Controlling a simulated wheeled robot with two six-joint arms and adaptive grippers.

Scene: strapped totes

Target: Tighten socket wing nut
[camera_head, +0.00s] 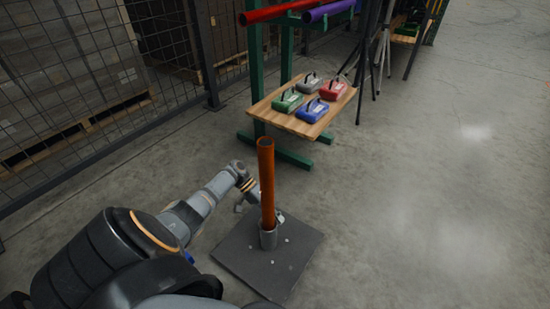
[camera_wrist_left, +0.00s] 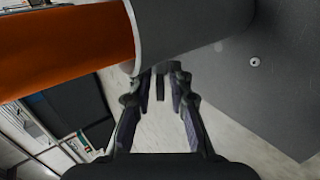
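An orange pole (camera_head: 266,180) stands upright in a grey socket (camera_head: 268,239) on a dark square base plate (camera_head: 247,259). In the left wrist view the orange pole (camera_wrist_left: 60,52) enters the grey socket (camera_wrist_left: 185,32) across the top. My left gripper (camera_head: 250,202) is beside the pole's lower part, just above and left of the socket; its tips are partly hidden. In the wrist view its fingers (camera_wrist_left: 162,84) are apart, close to the socket's side. A small grey tab (camera_wrist_left: 160,86), likely the wing nut, shows between the fingertips with narrow gaps beside it. My right gripper is out of view.
A wooden shelf (camera_head: 318,120) on a green stand holds green, grey, red and blue cases. Red (camera_head: 275,11) and purple (camera_head: 328,10) poles lie above it. Tripods stand behind. A mesh fence (camera_head: 75,80) runs at left. The floor at right is clear.

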